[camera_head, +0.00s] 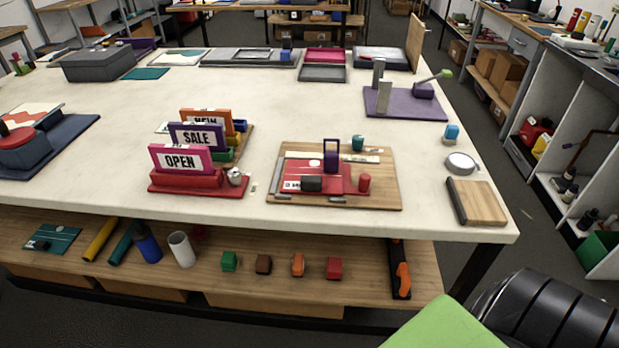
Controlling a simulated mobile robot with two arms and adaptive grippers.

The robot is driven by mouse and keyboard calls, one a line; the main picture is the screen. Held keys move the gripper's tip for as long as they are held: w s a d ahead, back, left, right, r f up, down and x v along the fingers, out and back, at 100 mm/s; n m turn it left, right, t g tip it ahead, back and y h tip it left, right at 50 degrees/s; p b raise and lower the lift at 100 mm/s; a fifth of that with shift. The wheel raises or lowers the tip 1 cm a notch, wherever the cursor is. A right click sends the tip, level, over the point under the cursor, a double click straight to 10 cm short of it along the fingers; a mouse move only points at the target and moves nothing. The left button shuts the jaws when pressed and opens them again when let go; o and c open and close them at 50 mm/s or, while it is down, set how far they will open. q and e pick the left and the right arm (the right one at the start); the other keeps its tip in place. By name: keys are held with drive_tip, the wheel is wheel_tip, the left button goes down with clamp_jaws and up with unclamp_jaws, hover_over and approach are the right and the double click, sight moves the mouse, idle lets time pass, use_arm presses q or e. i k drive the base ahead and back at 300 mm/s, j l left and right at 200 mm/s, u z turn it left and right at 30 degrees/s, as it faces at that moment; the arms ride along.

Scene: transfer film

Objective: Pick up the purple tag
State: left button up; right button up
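A purple tag with "SALE" on a white label (197,137) stands upright in the left-middle of the table in the head view. Neither of my grippers is in view.
The pale table (300,90) has free room between the tags and the rear trays. A purple base with grey posts (405,103) stands at right rear. A round silver-rimmed item (460,163) and a wooden block (477,202) lie near the right edge. A lower shelf (210,285) holds small blocks.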

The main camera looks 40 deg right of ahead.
sight(331, 157)
drive_tip(key=z, duration=1.25)
